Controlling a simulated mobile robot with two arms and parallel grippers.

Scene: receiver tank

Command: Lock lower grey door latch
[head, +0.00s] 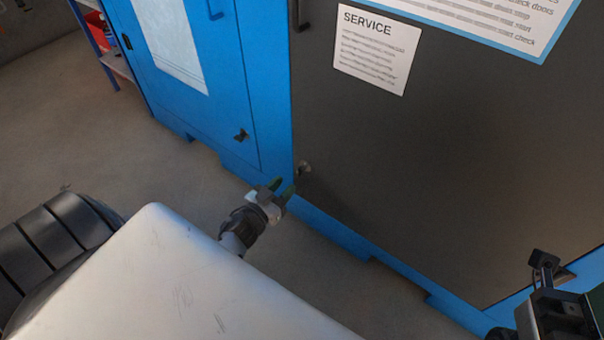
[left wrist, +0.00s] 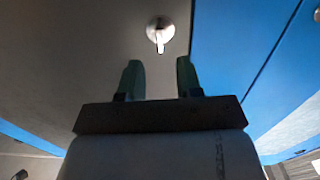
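The dark grey door (head: 440,150) has a small metal latch (head: 304,168) low near its left edge. In the left wrist view the latch (left wrist: 161,30) shows as a round silver base with a short lever, just beyond the fingertips and between their lines. My left gripper (head: 282,186) is open and empty, slightly below and left of the latch, and looks apart from it. Its two green fingers also show in the left wrist view (left wrist: 159,75). Part of my right arm (head: 555,305) shows at the lower right; its fingers cannot be made out clearly.
A blue cabinet door (head: 215,90) with its own dark latch (head: 241,135) stands to the left. A SERVICE sheet (head: 376,48) is on the grey door. A blue base rail (head: 340,232) runs below the door. A shelf with a red bin (head: 98,30) is at the far left. Open floor lies left.

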